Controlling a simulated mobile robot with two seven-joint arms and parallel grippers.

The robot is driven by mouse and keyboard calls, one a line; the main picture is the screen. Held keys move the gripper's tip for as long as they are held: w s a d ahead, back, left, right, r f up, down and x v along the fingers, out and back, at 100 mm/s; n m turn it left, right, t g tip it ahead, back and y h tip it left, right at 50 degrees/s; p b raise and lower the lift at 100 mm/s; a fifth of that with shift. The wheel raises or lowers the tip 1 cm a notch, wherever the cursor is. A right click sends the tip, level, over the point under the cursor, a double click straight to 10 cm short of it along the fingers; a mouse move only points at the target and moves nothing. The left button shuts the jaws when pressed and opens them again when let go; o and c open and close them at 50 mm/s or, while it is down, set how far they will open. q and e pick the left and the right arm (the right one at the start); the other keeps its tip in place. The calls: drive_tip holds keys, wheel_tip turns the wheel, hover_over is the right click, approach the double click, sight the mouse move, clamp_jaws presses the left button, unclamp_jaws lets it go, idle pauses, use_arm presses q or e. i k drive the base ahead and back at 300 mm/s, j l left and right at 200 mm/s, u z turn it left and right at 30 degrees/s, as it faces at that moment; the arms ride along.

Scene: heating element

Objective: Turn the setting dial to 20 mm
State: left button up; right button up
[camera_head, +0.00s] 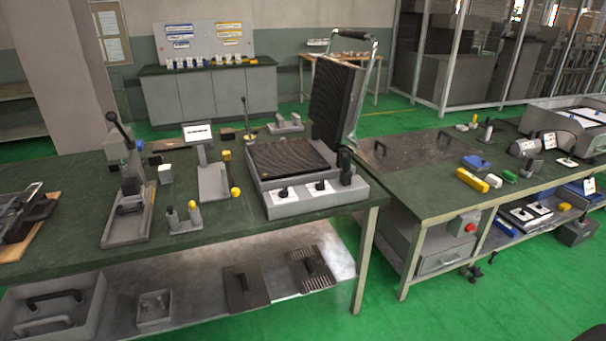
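A grey heating device (310,205) with an open ribbed lid (336,100) stands at the right end of the near green table. Its front face has two black knobs on white labels, a left knob (283,193) and a right knob (320,185). A black handle (346,166) stands at its right front corner. The label markings are too small to read, so I cannot tell which knob is the setting dial or where it points. Neither of my grippers is in view.
The near table (230,218) also holds a lever press (128,195), a small stand (212,178) and a block with upright pins (184,218). A second table (420,200) on the right holds yellow, green and blue items.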

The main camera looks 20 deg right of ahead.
sight(319, 186)
drive_tip(key=i, duration=0.65)
drive_tip(key=i+j+z, duration=0.15)
drive_tip(key=i, duration=0.5)
drive_tip(key=z, duration=1.4)
